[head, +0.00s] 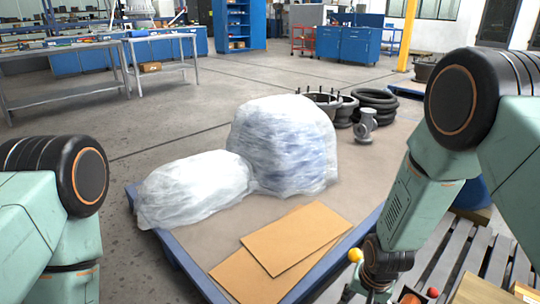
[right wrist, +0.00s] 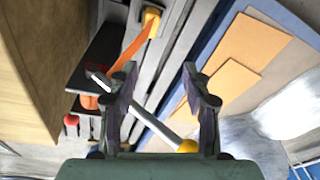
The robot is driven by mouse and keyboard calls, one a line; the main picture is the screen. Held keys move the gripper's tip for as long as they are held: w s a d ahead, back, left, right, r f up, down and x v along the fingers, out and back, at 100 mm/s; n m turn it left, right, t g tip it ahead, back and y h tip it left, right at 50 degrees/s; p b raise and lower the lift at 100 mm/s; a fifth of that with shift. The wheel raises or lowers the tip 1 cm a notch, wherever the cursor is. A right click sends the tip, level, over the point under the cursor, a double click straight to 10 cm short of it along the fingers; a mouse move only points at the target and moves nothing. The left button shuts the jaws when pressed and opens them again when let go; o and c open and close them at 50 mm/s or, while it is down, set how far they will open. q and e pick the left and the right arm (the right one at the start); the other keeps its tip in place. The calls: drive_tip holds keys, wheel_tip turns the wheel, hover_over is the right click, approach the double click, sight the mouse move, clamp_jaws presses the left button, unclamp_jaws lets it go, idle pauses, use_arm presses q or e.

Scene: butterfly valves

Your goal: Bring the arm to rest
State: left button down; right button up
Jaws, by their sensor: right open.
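My right arm comes in from the right in the head view and hangs downward. Its gripper (head: 375,288) is low at the bottom edge, over the slatted surface, and only partly shows. In the right wrist view the two fingers of this gripper (right wrist: 161,85) stand wide apart, with nothing clasped between them. A pale lever with a yellow knob (right wrist: 187,146) crosses the gap between the fingers; I cannot tell whether it touches them. A yellow knob (head: 355,255) also shows beside the gripper in the head view. Of my left arm only upper links show; its gripper is out of view.
A blue-edged pallet (head: 172,252) bears two plastic-wrapped bundles (head: 283,146), cardboard sheets (head: 295,238) and dark rings (head: 374,103). An orange-handled item (right wrist: 132,45) lies on the slats (head: 450,262). Open floor lies left of the pallet.

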drive_tip(key=s+r+n+p, duration=0.1)
drive_tip(key=s+r+p, duration=0.1)
drive_tip(key=s, duration=0.7)
drive_tip(key=s+r+n+g+p, duration=0.1)
drive_tip(key=s+p, duration=0.4)
drive_tip(key=s, duration=0.5)
drive_tip(key=s+r+n+g+p, duration=0.1)
drive_tip(key=s+r+n+p, duration=0.2)
drive_tip(key=s, duration=0.6)
drive_tip(key=shift+s+d+r+p, duration=0.25)
drive_tip(key=shift+s+d+p, duration=0.1)
drive_tip(key=shift+p, duration=0.4)
drive_tip(key=shift+a+f, duration=0.1)
drive_tip(key=shift+f, duration=0.05)
